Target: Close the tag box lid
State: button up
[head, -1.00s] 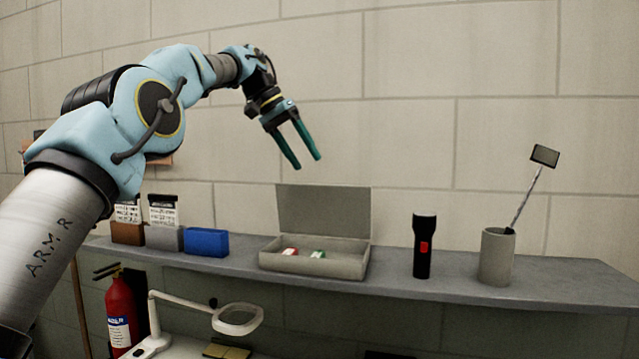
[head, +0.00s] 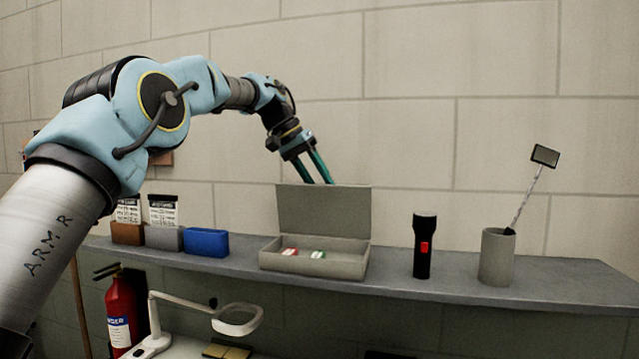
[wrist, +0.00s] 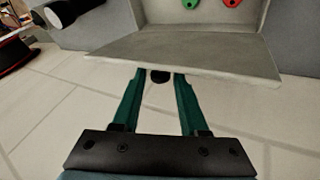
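The grey tag box (head: 312,262) sits on the shelf with its lid (head: 322,211) standing open, close to upright, at the back. A red tag (head: 289,252) and a green tag (head: 318,254) lie inside; both also show at the top of the wrist view. My gripper (head: 318,177) is above the lid's top edge, with its fingers pointing down toward the wall side. In the wrist view the two teal fingers (wrist: 158,78) are apart, with nothing held. Their tips reach the lid's edge (wrist: 200,57); I cannot tell whether they touch it.
A blue bin (head: 206,243), a grey bin and a brown bin stand left of the box. A black flashlight (head: 424,247) and a grey cup (head: 496,257) holding a mirror stand to the right. The block wall rises close behind the shelf.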

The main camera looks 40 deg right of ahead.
grip_shut()
dwell(1.1)
